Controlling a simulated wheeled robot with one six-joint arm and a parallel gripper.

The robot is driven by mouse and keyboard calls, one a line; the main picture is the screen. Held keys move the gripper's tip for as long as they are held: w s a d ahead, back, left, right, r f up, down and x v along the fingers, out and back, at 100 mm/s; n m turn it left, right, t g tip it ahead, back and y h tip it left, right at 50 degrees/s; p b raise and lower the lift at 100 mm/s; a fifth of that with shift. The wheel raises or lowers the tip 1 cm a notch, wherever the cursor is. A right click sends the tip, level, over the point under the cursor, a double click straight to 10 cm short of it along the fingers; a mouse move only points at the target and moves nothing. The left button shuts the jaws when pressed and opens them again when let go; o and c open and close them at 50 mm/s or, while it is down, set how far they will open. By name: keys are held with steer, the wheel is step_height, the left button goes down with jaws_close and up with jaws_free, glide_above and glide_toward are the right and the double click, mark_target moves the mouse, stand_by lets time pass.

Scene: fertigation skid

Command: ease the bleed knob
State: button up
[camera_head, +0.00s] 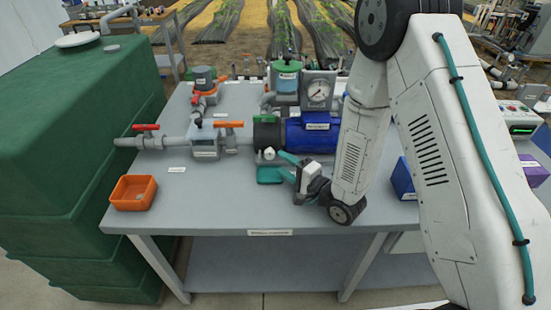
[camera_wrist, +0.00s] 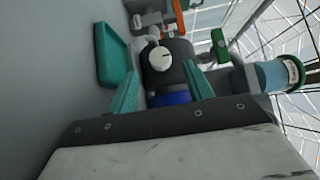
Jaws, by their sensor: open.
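The bleed knob is a small white round knob (camera_head: 269,153) on the front of the black pump head (camera_head: 266,135). In the wrist view the knob (camera_wrist: 160,56) shows a dark mark on its face and lies between and beyond the two teal fingers. My gripper (camera_head: 281,164) is open, with its fingers reaching left toward the knob. In the wrist view my gripper (camera_wrist: 160,70) has a finger on each side of the knob's line, with nothing between the pads. I see no contact with the knob; the exact gap is hard to tell.
A teal tray (camera_head: 268,176) lies below the knob. The blue pump motor (camera_head: 307,136) is behind my gripper. Orange-handled valve (camera_head: 229,124) and red-handled valve (camera_head: 146,128) stand left on grey piping. An orange bin (camera_head: 133,193) sits at the bench's left. The front middle of the bench is clear.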

mark_target(272, 156)
steer(key=shift+x, duration=2.15)
steer(key=c, duration=1)
